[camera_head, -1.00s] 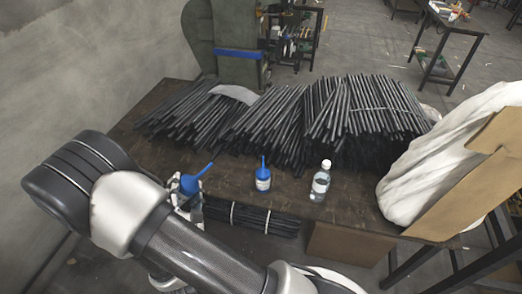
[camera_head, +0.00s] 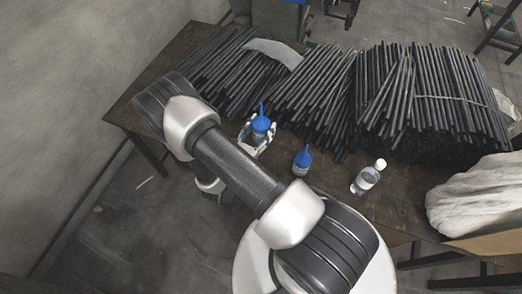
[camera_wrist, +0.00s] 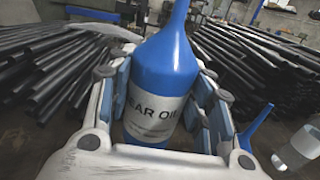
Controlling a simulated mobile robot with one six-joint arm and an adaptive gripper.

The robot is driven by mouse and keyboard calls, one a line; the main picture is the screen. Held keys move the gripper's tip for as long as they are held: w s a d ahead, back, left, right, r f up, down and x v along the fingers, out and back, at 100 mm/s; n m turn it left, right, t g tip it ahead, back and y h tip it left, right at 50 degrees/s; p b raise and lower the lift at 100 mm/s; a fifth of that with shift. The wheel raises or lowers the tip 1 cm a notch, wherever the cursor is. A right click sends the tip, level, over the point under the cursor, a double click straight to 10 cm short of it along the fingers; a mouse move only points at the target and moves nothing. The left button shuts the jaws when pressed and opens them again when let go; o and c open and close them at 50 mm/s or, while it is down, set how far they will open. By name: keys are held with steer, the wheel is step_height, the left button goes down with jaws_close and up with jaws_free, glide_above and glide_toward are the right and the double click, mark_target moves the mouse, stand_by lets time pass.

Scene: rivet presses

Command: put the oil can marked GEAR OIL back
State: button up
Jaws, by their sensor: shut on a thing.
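My gripper (camera_head: 256,140) is shut on a blue oil can (camera_head: 261,124) with a spout. A second blue oil can (camera_head: 302,162) stands on the table to the right of my gripper. Its blue spout (camera_wrist: 256,124) shows at the right in the wrist view. Its label is not readable.
The dark wooden table (camera_head: 150,98) carries several bundles of black rods (camera_head: 318,92) behind the cans. A clear bottle with a white cap (camera_head: 366,180) stands right of the second can. A white sack (camera_head: 475,195) lies at the right end.

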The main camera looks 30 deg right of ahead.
step_height(320, 180, down, 13)
steer(key=b, duration=0.3)
steer(key=shift+r+b, duration=0.15)
steer(key=shift+b, duration=0.15)
steer(key=shift+f, duration=0.2)
steer(key=o, duration=1.2)
steer(key=shift+r, duration=0.1)
